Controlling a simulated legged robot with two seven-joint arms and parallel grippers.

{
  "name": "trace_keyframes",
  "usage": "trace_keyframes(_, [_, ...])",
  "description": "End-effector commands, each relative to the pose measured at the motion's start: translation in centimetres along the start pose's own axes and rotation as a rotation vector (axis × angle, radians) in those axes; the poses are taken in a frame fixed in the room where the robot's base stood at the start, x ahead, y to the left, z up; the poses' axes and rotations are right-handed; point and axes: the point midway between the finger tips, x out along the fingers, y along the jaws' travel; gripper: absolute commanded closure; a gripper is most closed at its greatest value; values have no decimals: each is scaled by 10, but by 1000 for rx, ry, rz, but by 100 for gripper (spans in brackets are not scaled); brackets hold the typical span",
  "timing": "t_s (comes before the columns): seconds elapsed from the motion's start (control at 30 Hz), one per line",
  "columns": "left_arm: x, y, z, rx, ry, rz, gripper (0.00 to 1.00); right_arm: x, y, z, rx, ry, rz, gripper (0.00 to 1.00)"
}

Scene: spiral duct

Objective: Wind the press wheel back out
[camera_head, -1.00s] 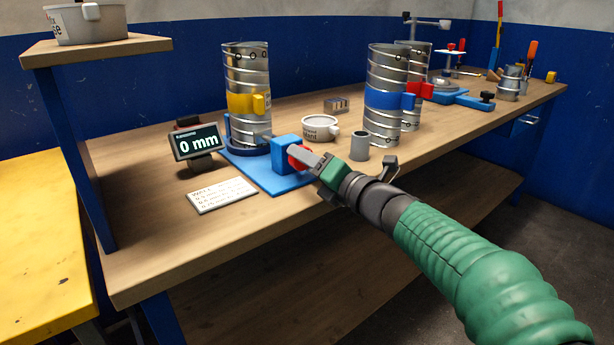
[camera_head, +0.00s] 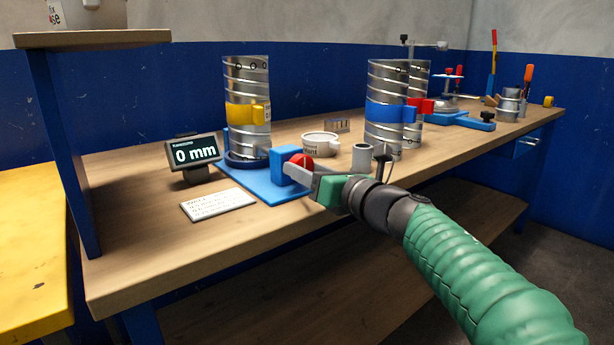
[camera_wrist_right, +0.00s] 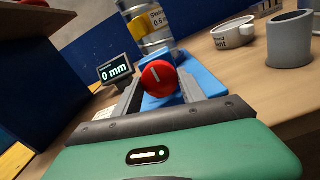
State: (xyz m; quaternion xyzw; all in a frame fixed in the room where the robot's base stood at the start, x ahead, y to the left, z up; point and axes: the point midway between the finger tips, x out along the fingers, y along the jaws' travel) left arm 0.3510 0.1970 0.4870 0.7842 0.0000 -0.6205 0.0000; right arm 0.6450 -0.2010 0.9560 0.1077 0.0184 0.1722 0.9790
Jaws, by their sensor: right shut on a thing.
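The press wheel (camera_wrist_right: 159,78) is a red knob with a white mark on its face. It also shows in the head view (camera_head: 301,161) on the blue block (camera_head: 284,166) of the press. The blue press base (camera_head: 258,187) lies on the bench. A spiral duct with a yellow band (camera_head: 246,112) stands upright on the base. My right gripper (camera_head: 304,166) is shut on the red wheel, its fingers on either side of it in the wrist view (camera_wrist_right: 157,88). The display (camera_head: 194,153) reads 0 mm. My left gripper is not in view.
A white note card (camera_head: 217,205) lies in front of the press. A white pot (camera_head: 320,145) and a grey cup (camera_head: 362,158) stand to its right. A duct with a blue band (camera_head: 386,110) stands further right. The bench front left is clear.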

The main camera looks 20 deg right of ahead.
Motion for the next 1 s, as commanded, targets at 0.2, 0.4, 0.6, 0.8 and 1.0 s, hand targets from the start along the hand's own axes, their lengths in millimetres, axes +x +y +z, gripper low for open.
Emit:
trace_keyframes(0.2, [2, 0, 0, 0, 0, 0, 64, 1, -1, -6, -12, 12, 0, 93])
trace_keyframes(0.4, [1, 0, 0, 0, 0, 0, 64, 1, -1, -6, -11, 11, 0, 93])
trace_keyframes(0.6, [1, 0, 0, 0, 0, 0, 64, 1, 0, -4, -11, 7, 0, 31])
trace_keyframes(0.8, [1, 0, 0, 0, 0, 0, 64, 0, 0, -2, -10, 3, 0, 30])
trace_keyframes(1.0, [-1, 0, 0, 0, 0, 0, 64, -9, 0, 1, -10, 1, -2, 30])
